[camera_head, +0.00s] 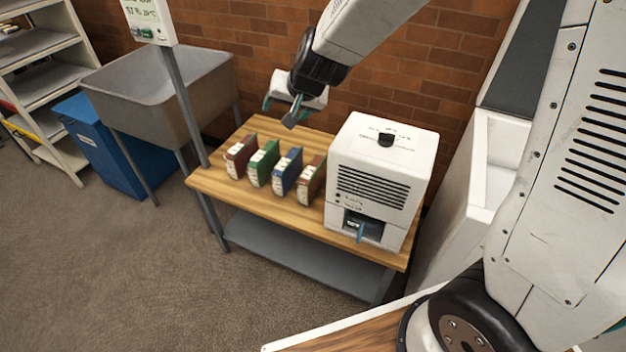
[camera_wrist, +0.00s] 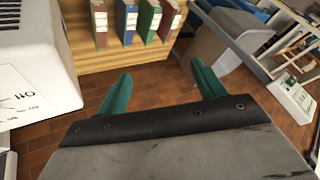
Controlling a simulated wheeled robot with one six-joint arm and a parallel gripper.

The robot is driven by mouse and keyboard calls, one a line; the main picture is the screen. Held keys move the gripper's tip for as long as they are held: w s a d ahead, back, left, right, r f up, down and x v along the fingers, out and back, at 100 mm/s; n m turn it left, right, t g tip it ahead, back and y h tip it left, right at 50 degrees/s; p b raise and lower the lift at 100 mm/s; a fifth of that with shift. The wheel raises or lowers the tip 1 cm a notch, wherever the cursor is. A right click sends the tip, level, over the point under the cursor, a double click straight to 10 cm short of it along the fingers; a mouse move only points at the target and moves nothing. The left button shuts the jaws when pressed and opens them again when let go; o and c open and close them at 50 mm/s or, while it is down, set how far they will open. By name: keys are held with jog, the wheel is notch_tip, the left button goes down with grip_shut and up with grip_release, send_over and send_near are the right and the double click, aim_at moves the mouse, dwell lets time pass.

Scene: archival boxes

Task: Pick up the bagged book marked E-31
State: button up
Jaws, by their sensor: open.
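Four-colour book row on the wooden table (camera_head: 212,182): a dark red book (camera_head: 240,157), a green book (camera_head: 263,163), a blue book (camera_head: 286,170) and a brown book (camera_head: 311,180) stand upright, apart from each other. Their pale spine labels are too small to read, so I cannot tell which is E-31 or which is bagged. In the wrist view, the brown (camera_wrist: 99,25), blue (camera_wrist: 126,22), green (camera_wrist: 149,20) and red (camera_wrist: 171,18) books show at the top, beyond my fingers. My gripper (camera_head: 285,108) is open and empty, above the table's back; its teal fingers (camera_wrist: 161,75) are spread.
A white machine (camera_head: 381,175) with a vented front stands right of the brown book. A grey sink (camera_head: 160,95), a blue bin (camera_head: 105,145) and a post with a sign (camera_head: 145,15) stand left. A brick wall (camera_head: 240,30) is behind. Floor in front is clear.

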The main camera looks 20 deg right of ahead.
jog(key=w+f+m+t+h, duration=0.1)
jog(key=w+f+m+h, duration=0.1)
jog(key=w+f, duration=0.4)
jog(key=m+t+h, duration=0.1)
jog(key=m+h, duration=0.2)
jog(key=h, duration=0.6)
send_near(312, 169)
jog(key=shift+x, duration=0.9)
jog(key=shift+w+d+f, duration=0.1)
jog(key=shift+d+f, duration=0.1)
jog(key=shift+f, duration=0.1)
jog(key=x, duration=0.7)
jog(key=shift+w+r, duration=0.15)
jog(key=shift+w, duration=0.05)
grip_shut()
